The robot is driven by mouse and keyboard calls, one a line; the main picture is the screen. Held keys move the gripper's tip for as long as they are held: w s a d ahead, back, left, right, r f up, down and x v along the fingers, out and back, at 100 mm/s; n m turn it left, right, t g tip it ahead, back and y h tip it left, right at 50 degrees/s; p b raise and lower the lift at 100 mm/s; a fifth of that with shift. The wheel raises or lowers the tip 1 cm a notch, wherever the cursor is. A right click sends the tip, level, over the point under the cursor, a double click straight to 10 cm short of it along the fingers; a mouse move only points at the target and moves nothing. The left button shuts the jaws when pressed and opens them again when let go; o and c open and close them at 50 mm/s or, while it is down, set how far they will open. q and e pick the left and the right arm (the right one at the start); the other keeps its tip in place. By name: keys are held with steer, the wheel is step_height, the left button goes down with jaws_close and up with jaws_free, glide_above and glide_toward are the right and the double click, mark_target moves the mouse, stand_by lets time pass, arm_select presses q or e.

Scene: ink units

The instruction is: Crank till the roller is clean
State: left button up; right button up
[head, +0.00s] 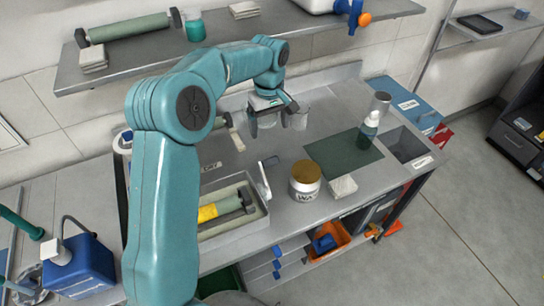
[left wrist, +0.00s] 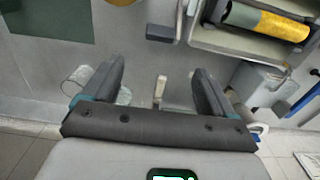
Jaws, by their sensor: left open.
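The roller (head: 232,204) lies in a grey tray-like unit (head: 262,208); it is dark green with a yellow band (head: 207,212) at its left end. The roller also shows in the left wrist view (left wrist: 240,14), with its yellow part to the right. A pale crank arm (head: 264,181) with a dark grip (head: 270,162) stands at the unit's right side; the grip shows in the left wrist view (left wrist: 160,33). My left gripper (head: 272,112) is open and empty, behind the crank and apart from it. My right gripper is not in view.
A gold-lidded jar (head: 305,182), white pad (head: 342,188), dark green mat (head: 340,150) and bottle (head: 370,126) are right of the crank. Clear cups (head: 299,119) stand by my left gripper. A shelf (head: 150,57) runs behind. A blue container (head: 78,264) stands at left.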

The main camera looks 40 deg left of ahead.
mark_target(270, 158)
arm_select(q)
step_height(270, 158, down, 12)
steer(key=b, duration=0.7)
steer(key=shift+f+b, duration=0.15)
steer(key=shift+b, duration=0.15)
steer(key=shift+f, duration=0.4)
steer(key=shift+s+d+f+b, duration=0.1)
steer(key=shift+f+b, duration=0.15)
steer(key=shift+b, duration=0.2)
